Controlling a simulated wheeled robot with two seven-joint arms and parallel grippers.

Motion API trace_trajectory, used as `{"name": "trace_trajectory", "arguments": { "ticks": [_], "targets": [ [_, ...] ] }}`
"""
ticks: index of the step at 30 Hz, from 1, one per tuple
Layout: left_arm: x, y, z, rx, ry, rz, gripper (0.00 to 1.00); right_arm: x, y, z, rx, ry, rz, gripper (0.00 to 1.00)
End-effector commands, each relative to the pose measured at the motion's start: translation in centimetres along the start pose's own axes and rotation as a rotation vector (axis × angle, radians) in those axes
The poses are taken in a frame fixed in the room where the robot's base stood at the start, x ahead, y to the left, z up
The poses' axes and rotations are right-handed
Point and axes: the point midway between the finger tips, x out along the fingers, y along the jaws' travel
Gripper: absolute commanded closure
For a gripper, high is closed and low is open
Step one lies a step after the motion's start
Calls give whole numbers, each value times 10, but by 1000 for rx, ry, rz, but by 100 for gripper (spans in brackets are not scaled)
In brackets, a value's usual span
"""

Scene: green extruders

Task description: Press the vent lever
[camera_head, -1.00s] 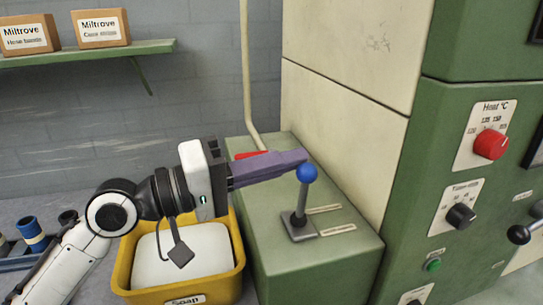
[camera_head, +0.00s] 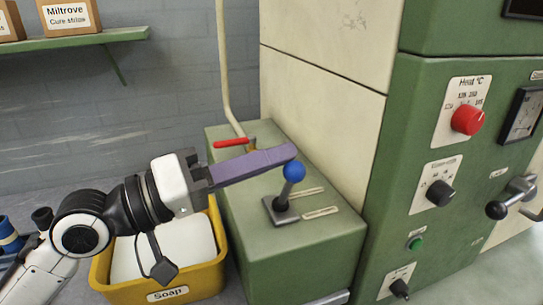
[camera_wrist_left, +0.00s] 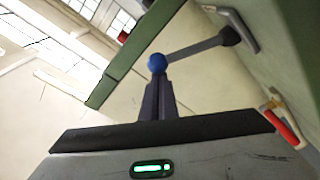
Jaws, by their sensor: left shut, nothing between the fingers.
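A lever with a blue ball knob (camera_head: 293,171) and grey shaft rises from a dark base plate on the green box (camera_head: 295,240). It leans slightly right, beside two pale label strips. My left gripper (camera_head: 291,152) has its purple fingers shut and empty, with the tips just above and behind the knob in the head view. In the left wrist view the knob (camera_wrist_left: 157,64) is right at the ends of the shut fingers (camera_wrist_left: 158,86). I cannot tell whether they touch. My right gripper is out of view.
A red-handled valve (camera_head: 231,142) on a pipe sits behind my left fingers. The green machine panel (camera_head: 395,205) at right carries knobs and a black-ball lever (camera_head: 497,209). A shelf (camera_head: 75,40) holds boxes.

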Motion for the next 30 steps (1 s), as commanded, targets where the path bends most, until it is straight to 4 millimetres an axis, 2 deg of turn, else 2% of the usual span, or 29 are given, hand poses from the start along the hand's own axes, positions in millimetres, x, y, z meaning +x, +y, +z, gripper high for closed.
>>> {"name": "trace_trajectory", "arguments": {
  "ticks": [1,8,11,15,17,24,30],
  "targets": [
    [0,0,5,-6,-13,-1,100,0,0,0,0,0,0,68],
    [1,1,2,-8,-14,-2,100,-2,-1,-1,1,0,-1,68],
    [2,2,-10,-4,-7,-5,100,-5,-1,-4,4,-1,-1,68],
    [4,4,-38,0,7,-11,100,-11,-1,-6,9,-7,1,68],
    [-16,-5,-30,1,5,-17,100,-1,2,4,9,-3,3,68],
    [-70,-4,-29,0,7,-14,100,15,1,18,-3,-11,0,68],
    [-91,0,-32,-1,9,-10,100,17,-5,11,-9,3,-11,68]
  ]
}}
